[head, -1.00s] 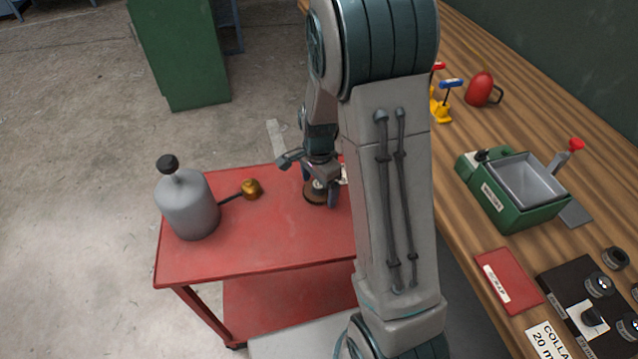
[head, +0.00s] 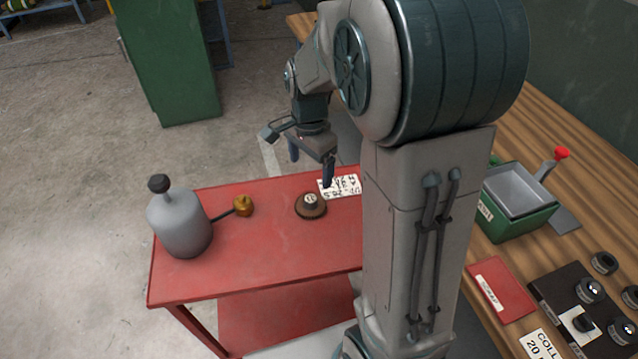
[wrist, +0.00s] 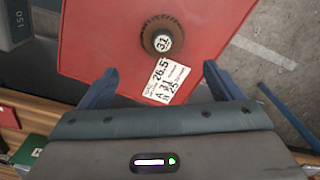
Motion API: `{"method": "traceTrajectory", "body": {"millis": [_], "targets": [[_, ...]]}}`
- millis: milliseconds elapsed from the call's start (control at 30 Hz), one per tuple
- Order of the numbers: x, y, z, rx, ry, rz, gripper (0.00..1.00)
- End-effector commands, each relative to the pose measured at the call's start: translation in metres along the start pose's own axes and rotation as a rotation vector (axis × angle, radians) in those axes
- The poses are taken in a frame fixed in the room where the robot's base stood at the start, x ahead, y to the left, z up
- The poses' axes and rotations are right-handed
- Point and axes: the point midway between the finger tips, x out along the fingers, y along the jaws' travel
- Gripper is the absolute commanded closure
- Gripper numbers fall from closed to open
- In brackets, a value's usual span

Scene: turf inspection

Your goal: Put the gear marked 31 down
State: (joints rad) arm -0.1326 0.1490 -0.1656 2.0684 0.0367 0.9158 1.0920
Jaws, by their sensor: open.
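The gear marked 31 (head: 310,204) is a brown toothed disc with a pale hub. It lies flat on the red cart top (head: 262,258). In the wrist view the gear (wrist: 148,38) shows its 31 mark, beyond my fingertips. My gripper (head: 310,172) is open and empty, above and behind the gear, apart from it. In the wrist view my gripper (wrist: 158,75) has its two blue fingers spread wide. A white printed label (head: 345,186) lies on the cart beside the gear.
A grey bottle (head: 180,226) with a black cap stands at the cart's left. A brass knob-like piece (head: 243,205) lies near it on a dark stem. The wooden bench (head: 553,120) at the right holds a green box (head: 515,212) and a red booklet (head: 501,290). The cart's front is clear.

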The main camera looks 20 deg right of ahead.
Motion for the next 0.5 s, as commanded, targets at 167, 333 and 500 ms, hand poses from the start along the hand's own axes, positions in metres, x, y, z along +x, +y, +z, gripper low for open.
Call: {"method": "traceTrajectory", "body": {"millis": [167,333,500], "targets": [[-0.029,0.035,0.019,-0.263,0.019,-0.063,0.14],[-0.049,0.079,0.042,-0.599,0.075,-0.116,0.14],[-0.057,0.117,0.061,-0.894,0.148,-0.136,0.14]]}}
